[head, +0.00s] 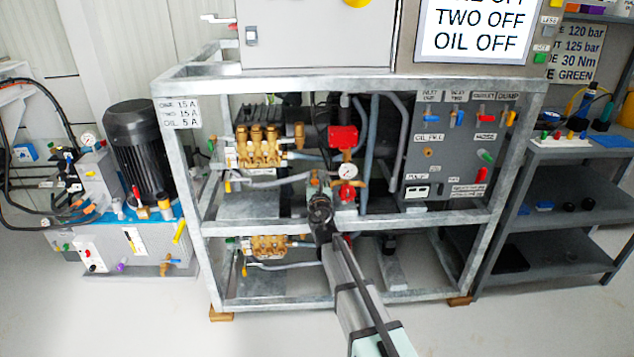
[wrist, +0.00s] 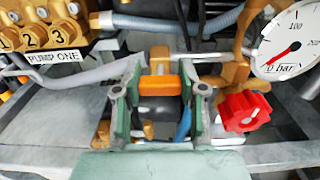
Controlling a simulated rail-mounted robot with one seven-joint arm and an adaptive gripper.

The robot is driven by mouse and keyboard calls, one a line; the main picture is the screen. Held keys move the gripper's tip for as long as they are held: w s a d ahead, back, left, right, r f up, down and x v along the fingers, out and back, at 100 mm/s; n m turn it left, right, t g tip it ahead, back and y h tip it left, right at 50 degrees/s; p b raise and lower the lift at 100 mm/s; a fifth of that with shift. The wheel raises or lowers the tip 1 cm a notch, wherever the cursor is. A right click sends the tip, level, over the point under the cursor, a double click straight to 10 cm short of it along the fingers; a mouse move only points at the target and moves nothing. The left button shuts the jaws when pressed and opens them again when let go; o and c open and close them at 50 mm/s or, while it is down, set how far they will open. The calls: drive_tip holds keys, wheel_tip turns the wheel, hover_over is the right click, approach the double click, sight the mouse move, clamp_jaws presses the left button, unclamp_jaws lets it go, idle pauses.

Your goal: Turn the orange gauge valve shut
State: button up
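The orange valve handle (wrist: 160,83) shows in the wrist view as a short bar lying crosswise, with a brass body (wrist: 160,58) just behind it. My gripper (wrist: 161,88) has one green-grey finger on each side of the handle. The fingers stand apart by about the handle's width, and I cannot tell whether they press on it. In the head view my gripper (head: 318,188) reaches into the upper bay of the frame and hides the handle. The round white pressure gauge (wrist: 291,42) is to the right, needle near 0 bar; it also shows in the head view (head: 347,171).
A red knob (wrist: 245,110) sits close to my right finger, below the gauge. Brass pump one (wrist: 45,22) and grey hoses lie to the left and behind. A grey rail (head: 270,226) of the frame runs below my gripper. The valve panel (head: 455,150) is at right.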

idle(0.4)
drive_tip(key=m+b, duration=0.2)
drive_tip(key=m, duration=0.1)
drive_tip(key=shift+f+m+b, duration=0.15)
drive_tip(key=shift+m+b, duration=0.15)
drive_tip(key=shift+b, duration=0.1)
drive_tip(key=m+b, duration=0.3)
drive_tip(key=m, duration=0.2)
drive_tip(key=shift+w+d+m, duration=0.1)
drive_tip(key=shift+m, duration=0.2)
drive_tip(key=m+b, duration=0.3)
drive_tip(key=m, duration=0.1)
drive_tip(key=shift+f, duration=0.1)
drive_tip(key=shift+m+b, duration=1.5)
drive_tip(key=shift+m, duration=0.9)
drive_tip(key=o, duration=1.2)
drive_tip(key=shift+c, duration=0.2)
